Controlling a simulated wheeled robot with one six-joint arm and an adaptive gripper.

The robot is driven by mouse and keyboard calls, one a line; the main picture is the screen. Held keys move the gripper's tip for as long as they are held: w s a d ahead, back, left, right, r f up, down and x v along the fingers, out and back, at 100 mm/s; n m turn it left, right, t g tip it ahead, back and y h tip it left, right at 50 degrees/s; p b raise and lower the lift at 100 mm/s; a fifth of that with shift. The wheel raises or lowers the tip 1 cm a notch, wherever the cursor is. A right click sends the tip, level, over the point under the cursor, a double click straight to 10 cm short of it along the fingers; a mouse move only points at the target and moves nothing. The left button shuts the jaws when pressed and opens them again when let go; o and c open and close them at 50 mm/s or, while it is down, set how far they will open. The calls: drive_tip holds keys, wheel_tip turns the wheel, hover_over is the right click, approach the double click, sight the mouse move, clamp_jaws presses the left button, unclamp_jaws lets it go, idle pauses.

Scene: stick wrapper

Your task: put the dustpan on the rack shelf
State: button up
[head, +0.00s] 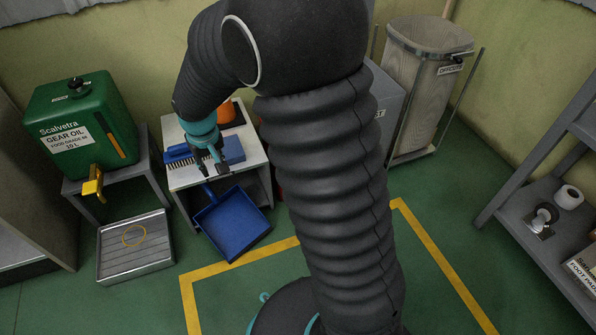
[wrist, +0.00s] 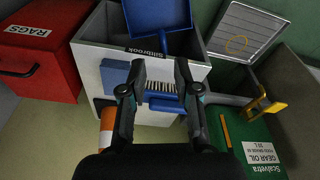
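The blue dustpan (head: 232,222) is at the front of a small white cabinet (head: 187,178), its handle up toward the cabinet's top edge. I cannot tell whether it hangs or leans there. In the wrist view the dustpan (wrist: 160,14) shows at the top, beyond the fingers. My gripper (head: 212,168) is above the cabinet top, apart from the dustpan. In the wrist view my gripper (wrist: 155,82) is open, with a bristled blue brush on the cabinet showing between its fingers. The grey rack shelf (head: 518,208) is at the far right, holding several things.
A green gear oil can (head: 80,125) with a yellow tap stands on a grey stand at left, a metal tray (head: 135,265) below it. The yellow-marked floor is mostly clear.

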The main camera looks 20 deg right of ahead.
drive_tip(key=s+d+r+m+t, duration=0.1)
drive_tip(key=s+d+r, duration=0.3)
drive_tip(key=s+r, duration=0.25)
drive_tip(key=s+d+r+t, duration=0.1)
drive_tip(key=s+d+r, duration=0.4)
drive_tip(key=r, duration=0.2)
drive_tip(key=s+d+r, duration=0.1)
drive_tip(key=s+d, duration=0.1)
drive_tip(key=s, duration=0.4)
drive_tip(key=s+d+r+m+t, duration=0.1)
drive_tip(key=s+d+r, duration=0.1)
drive_tip(key=s, duration=0.5)
drive_tip(key=shift+r+m+t, duration=0.25)
drive_tip(key=shift+m+t, duration=0.05)
drive_tip(key=shift+s+r, duration=0.1)
wheel_tip(320, 180, up, 7)
drive_tip(key=p, duration=0.7)
drive_tip(key=shift+o, duration=0.2)
